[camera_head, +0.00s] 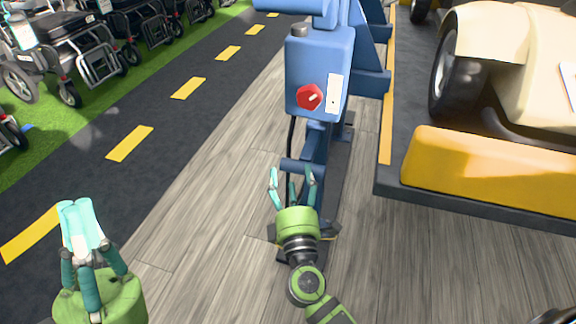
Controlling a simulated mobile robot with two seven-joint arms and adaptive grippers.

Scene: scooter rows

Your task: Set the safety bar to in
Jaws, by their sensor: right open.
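A blue machine stands in the middle, with a blue control box (319,72) that carries a red knob (309,97) and a white slotted plate (334,94).
A cream and yellow vehicle (490,165) on a dark platform (470,207) stands close on the right. Several wheelchairs or scooters (80,45) line the upper left on green turf. A dark lane with yellow dashes (130,144) and open wood-look floor (205,170) lie left of the machine.

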